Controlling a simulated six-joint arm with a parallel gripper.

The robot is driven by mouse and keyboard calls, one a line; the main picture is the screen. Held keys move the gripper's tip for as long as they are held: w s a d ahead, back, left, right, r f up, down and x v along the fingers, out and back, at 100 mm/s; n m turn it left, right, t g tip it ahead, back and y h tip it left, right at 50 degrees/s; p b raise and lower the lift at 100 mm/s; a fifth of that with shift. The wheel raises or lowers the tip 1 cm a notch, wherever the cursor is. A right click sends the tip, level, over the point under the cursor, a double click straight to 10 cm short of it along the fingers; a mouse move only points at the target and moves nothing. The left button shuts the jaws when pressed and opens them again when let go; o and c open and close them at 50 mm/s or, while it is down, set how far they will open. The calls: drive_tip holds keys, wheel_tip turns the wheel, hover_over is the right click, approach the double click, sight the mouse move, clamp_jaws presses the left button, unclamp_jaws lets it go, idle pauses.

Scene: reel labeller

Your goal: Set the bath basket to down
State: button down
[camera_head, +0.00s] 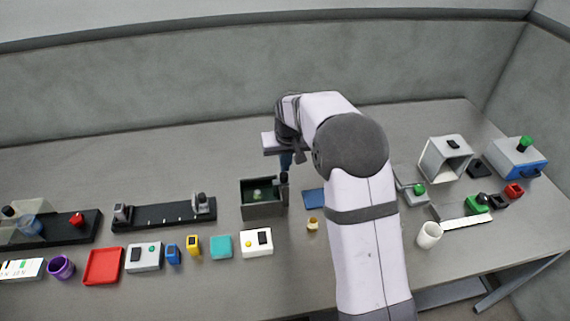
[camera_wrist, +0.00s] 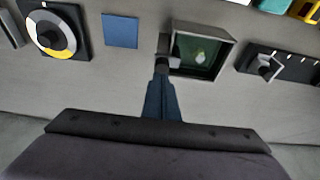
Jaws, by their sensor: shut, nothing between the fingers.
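The bath (camera_head: 263,211) is a dark grey open box with a green inside, in the middle of the bench. It also shows in the wrist view (camera_wrist: 233,50). A small pale greenish thing (camera_wrist: 200,57) lies inside it; I cannot clearly make out the basket around it. A dark knob or lever (camera_head: 284,178) stands at the bath's right side; the wrist view shows it in front of my fingertips. My gripper (camera_wrist: 161,82) is shut and empty, with blue fingers pointing at this lever. I cannot tell whether they touch it.
A blue pad (camera_head: 314,198) and a small brass-coloured piece (camera_head: 312,224) lie right of the bath. A black rail fixture (camera_head: 165,215) stands to the left.

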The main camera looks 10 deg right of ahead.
drive_tip(key=shift+f+p, duration=0.3)
drive_tip(key=shift+f, duration=0.65)
drive_tip(key=shift+f, duration=0.1)
